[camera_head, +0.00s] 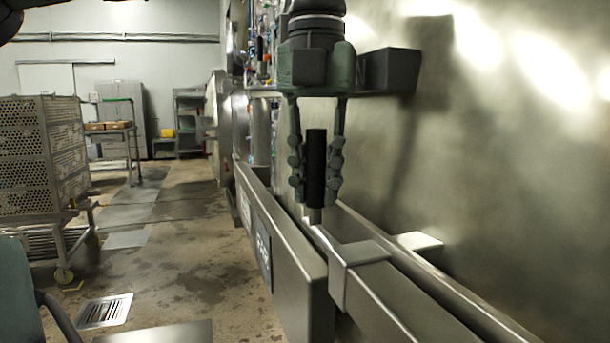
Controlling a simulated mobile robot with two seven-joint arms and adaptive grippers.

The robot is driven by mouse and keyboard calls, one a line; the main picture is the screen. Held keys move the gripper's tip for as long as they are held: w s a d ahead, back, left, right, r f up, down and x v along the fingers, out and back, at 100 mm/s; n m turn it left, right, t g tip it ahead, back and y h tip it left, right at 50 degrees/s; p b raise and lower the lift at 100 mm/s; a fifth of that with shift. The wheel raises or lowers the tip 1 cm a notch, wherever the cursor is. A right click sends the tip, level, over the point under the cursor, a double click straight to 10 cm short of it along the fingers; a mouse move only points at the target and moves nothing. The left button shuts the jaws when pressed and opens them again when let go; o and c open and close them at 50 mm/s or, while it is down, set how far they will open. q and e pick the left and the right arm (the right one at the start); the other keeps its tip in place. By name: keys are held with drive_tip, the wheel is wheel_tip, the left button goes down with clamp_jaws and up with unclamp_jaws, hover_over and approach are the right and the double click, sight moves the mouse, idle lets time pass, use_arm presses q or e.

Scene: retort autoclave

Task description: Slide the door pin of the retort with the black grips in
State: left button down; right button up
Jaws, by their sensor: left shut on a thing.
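My left gripper (315,190) hangs down from the top centre, its two green-grey fingers shut on an upright black grip (316,165). One finger is on each side of the grip. A short metal stem (315,215) shows below the grip and meets the steel rails of the retort door (520,170). A steel bracket (355,255) wraps the bar just in front of the stem. How deep the pin sits is hidden by the rails. My right gripper is not in view.
A dark box-shaped part (390,70) sticks out from the retort wall close behind the gripper. A perforated metal basket cart (40,150) stands at the left. A floor drain (104,311) lies at lower left. The floor between cart and retort is clear.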

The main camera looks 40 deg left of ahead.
use_arm(q)
drive_tip(key=shift+s+d, duration=0.1)
drive_tip(key=shift+d, duration=0.05)
drive_tip(key=c, duration=1.7)
unclamp_jaws()
drive_tip(key=o, duration=0.4)
drive_tip(key=shift+d, duration=0.15)
drive_tip(key=shift+c, duration=0.2)
drive_tip(key=shift+r, duration=0.3)
wheel_tip(320, 180, up, 11)
drive_tip(key=shift+r, duration=0.2)
